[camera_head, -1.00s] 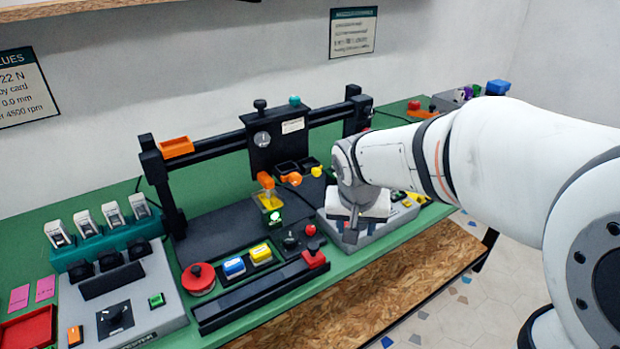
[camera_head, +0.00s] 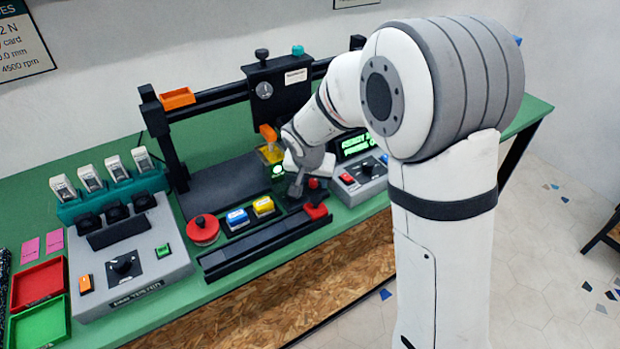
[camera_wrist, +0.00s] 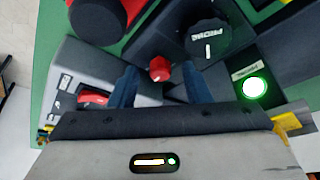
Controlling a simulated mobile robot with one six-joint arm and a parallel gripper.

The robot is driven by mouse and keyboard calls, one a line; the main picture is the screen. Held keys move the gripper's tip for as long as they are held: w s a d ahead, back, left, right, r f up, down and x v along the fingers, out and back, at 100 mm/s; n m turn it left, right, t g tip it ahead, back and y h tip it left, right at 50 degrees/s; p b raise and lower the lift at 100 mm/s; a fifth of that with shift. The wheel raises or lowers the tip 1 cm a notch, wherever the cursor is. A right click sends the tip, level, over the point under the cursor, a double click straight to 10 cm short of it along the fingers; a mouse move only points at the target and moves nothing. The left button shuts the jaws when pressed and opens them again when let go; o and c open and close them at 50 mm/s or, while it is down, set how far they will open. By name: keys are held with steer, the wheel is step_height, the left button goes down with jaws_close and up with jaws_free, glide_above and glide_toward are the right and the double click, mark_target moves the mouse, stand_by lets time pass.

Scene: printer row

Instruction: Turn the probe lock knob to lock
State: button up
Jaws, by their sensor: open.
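A black round knob (camera_wrist: 207,38) with a white pointer line and a label that seems to read "PROBE" is at upper right in the wrist view. In the head view it is hidden behind my gripper (camera_head: 297,188). In the wrist view my gripper (camera_wrist: 160,67) is open, its dark blue fingers pointing up the picture. A small red knob (camera_wrist: 160,69) appears between the fingertips, with space on both sides; its depth is unclear. The black knob appears beyond and to the right of the right finger, with nothing gripping it.
A lit green button (camera_wrist: 253,87) is right of the fingers. Blue (camera_head: 238,218) and yellow (camera_head: 263,205) buttons are left of my gripper in the head view.

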steer(key=shift+f, duration=0.1)
steer(key=shift+c, duration=0.4)
jaws_close()
